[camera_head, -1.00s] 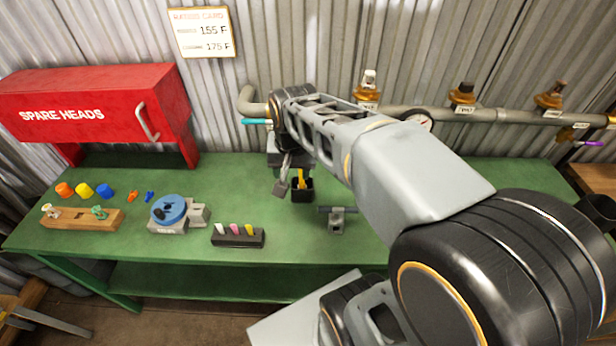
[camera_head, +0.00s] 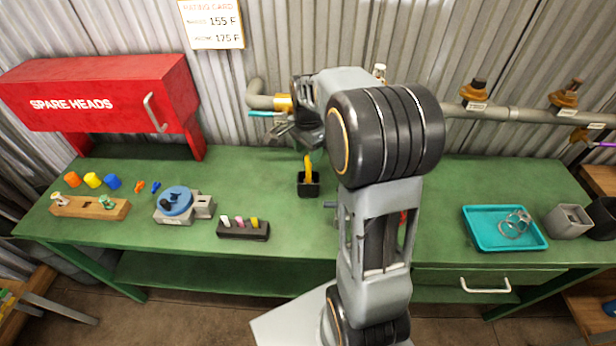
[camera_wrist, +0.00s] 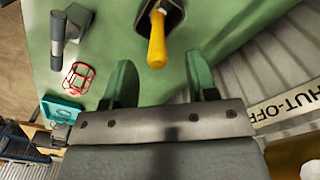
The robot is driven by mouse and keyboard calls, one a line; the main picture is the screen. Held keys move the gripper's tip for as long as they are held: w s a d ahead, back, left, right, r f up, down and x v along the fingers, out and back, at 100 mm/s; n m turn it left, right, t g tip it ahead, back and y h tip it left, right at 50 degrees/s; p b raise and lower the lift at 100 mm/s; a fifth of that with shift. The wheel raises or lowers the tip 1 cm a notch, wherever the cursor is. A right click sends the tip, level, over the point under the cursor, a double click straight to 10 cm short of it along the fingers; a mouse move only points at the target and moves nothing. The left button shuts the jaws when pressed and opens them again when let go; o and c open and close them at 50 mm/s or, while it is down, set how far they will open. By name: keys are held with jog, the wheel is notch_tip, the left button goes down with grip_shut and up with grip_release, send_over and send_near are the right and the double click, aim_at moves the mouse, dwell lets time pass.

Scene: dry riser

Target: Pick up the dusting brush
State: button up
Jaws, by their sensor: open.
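The dusting brush shows as a yellow handle (camera_head: 308,164) standing in a small black holder (camera_head: 309,190) on the green bench. In the wrist view the yellow handle (camera_wrist: 157,42) points toward my gripper, and its lower end is hidden in the dark holder (camera_wrist: 172,14). My gripper (camera_wrist: 162,82) is open and empty, its two green-looking fingers apart. The handle's end lies just beyond the fingertips, roughly centred between them, not gripped. In the head view my gripper is above and left of the holder, and its fingertips are hard to make out.
A black block with coloured pegs (camera_head: 243,228) and a blue-topped fixture (camera_head: 176,203) stand left of the holder. A teal tray (camera_head: 505,245) is at the right. A pipe with valves (camera_head: 520,115) runs along the wall behind. A red cabinet (camera_head: 100,95) stands at back left.

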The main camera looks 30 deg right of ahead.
aim_at(308, 175)
jog(key=shift+s+f, duration=0.15)
jog(key=shift+f, duration=2.8)
grip_shut()
